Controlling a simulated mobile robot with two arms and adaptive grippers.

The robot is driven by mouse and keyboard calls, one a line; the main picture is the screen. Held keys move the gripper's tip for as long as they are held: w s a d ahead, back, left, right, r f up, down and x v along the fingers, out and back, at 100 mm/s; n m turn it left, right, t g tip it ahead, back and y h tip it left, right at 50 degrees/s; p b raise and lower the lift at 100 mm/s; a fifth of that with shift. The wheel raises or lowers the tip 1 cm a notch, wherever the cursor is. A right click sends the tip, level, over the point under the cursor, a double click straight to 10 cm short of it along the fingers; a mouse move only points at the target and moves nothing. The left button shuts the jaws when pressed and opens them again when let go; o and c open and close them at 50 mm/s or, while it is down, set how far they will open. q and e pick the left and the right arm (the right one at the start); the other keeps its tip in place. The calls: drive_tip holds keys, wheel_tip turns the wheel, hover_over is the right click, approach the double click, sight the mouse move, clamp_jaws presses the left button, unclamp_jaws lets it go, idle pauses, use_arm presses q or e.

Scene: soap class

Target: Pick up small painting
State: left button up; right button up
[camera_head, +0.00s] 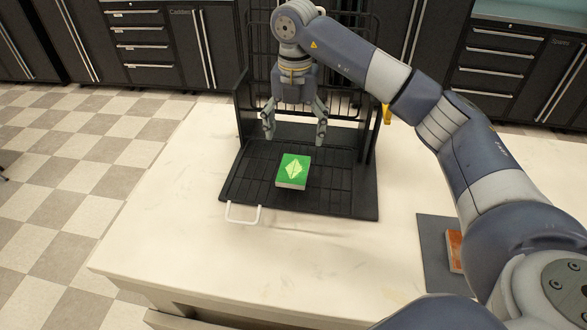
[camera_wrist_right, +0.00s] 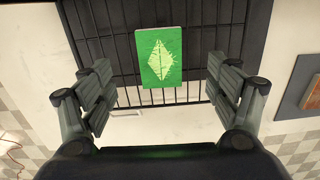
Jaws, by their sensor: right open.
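The small painting (camera_head: 293,171) is a green block with a pale yellow-green leaf-like or diamond shape on top. It lies flat on the slatted floor of a black rack (camera_head: 340,195). My right gripper (camera_head: 294,138) is open and empty, pointing down above the rack, behind the painting in the head view. In the right wrist view the painting (camera_wrist_right: 160,57) shows beyond and between the two open fingers (camera_wrist_right: 164,88), apart from both. My left gripper is not in view.
The rack has upright sides and a wire back, with a white handle (camera_head: 243,213) at its front left. A grey mat (camera_head: 434,250) with an orange item (camera_head: 455,250) lies at the right, partly hidden by my right arm. The white table (camera_head: 170,215) is clear at the left.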

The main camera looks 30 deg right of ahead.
sight(295, 166)
wheel_tip(295, 166, down, 4)
drive_tip(key=shift+r+p, duration=0.2)
drive_tip(key=shift+p, duration=0.15)
drive_tip(key=shift+s+a+f+p, duration=0.1)
drive_tip(key=shift+f+p, duration=0.3)
drive_tip(key=shift+f, duration=0.15)
drive_tip(key=f, duration=0.1)
drive_tip(key=f+p, duration=0.1)
drive_tip(key=f, duration=0.1)
drive_tip(key=shift+s+a+f, duration=0.1)
drive_tip(key=shift+s+f, duration=0.1)
drive_tip(key=shift+f, duration=0.05)
drive_tip(key=shift+w+f+p, duration=0.1)
drive_tip(key=shift+f+p, duration=0.2)
drive_tip(key=shift+f, duration=0.15)
drive_tip(key=shift+c, duration=0.6)
drive_tip(key=c, duration=0.9)
